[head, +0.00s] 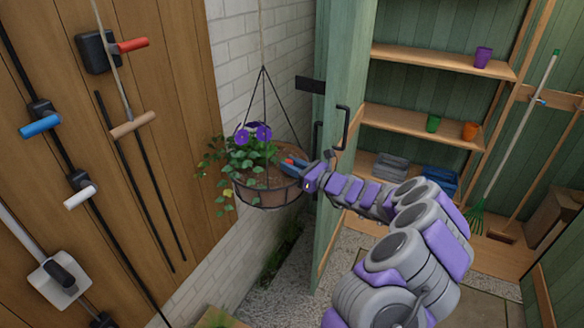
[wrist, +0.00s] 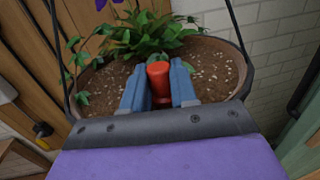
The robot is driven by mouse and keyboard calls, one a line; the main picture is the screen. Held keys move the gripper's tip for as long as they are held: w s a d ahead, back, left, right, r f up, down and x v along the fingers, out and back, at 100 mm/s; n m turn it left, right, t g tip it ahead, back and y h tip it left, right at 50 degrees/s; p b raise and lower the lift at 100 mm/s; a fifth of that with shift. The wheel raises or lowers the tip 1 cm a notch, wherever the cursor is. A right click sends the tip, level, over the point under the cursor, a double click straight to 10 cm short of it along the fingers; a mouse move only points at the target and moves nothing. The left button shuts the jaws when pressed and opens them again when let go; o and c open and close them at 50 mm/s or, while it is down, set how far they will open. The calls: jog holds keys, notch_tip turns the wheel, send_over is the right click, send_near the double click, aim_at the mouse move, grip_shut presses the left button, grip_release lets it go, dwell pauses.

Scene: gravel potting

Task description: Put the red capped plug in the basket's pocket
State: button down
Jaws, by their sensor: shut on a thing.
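The hanging basket (head: 268,196) hangs by thin cords beside the brick wall, filled with brown soil and plants with purple flowers. It fills much of the wrist view, its dark rim (wrist: 247,84) curving around the soil. My gripper (head: 288,162) reaches over the basket's right side, its blue fingers (wrist: 158,86) pointing toward the plants. They are shut on the red capped plug (wrist: 159,80), whose red cap shows between them. A green part shows just beyond the cap. I cannot tell whether the plug touches the soil. The pocket's opening is not clearly visible.
A green door (head: 341,130) with a dark handle stands right of the basket. A wooden wall with hanging tools (head: 131,124) is at left. Shelves (head: 440,60) with small pots stand behind at right. Basket cords rise close on both sides of my gripper.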

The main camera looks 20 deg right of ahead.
jog(key=c, duration=0.9)
grip_release()
